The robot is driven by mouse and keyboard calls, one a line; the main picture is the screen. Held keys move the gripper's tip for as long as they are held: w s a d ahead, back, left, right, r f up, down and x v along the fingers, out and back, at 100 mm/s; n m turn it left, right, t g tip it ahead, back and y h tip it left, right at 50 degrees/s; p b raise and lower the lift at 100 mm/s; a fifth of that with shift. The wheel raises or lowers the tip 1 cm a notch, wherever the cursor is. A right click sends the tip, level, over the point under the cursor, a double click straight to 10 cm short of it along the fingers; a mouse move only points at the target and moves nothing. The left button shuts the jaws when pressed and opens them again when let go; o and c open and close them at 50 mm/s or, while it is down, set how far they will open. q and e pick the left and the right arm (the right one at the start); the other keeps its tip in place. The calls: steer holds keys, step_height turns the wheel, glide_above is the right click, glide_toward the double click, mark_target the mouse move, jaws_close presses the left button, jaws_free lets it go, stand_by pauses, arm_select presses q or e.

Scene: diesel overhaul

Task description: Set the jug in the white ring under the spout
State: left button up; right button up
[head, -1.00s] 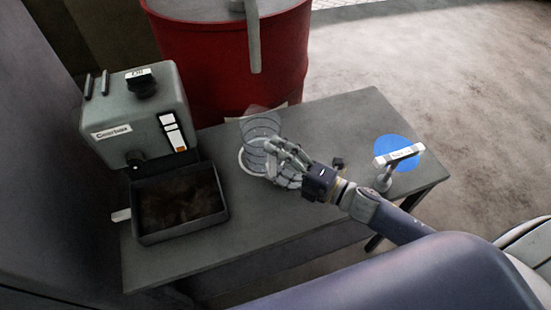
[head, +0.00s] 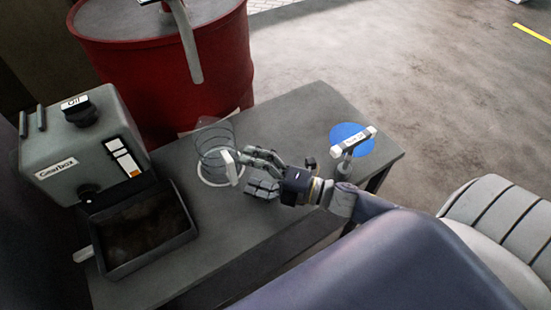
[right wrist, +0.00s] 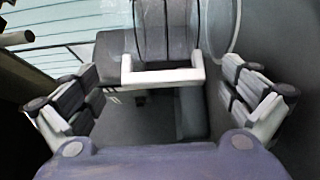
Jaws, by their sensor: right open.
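The clear jug (head: 214,140), marked with dark lines, stands upright on the bench, its base within the white ring (head: 205,182) as far as I can see. Its pale handle (head: 231,170) faces my right gripper. The grey spout (head: 190,50) hangs from the red drum behind the jug. My right gripper (head: 256,168) is open just right of the handle. In the right wrist view, the handle (right wrist: 165,78) lies ahead between the spread fingers (right wrist: 160,102), with the jug (right wrist: 168,30) behind it. My left gripper is not in view.
A gearbox unit (head: 60,150) and a dark tray (head: 135,262) stand on the left of the bench (head: 285,130). A small T-handled item (head: 350,145) stands over a blue disc (head: 362,140) at the right. The red drum (head: 140,80) is behind the bench.

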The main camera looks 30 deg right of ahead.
steer(key=v, duration=0.8)
steer(key=shift+s+d+b, duration=0.25)
steer(key=shift+b, duration=0.05)
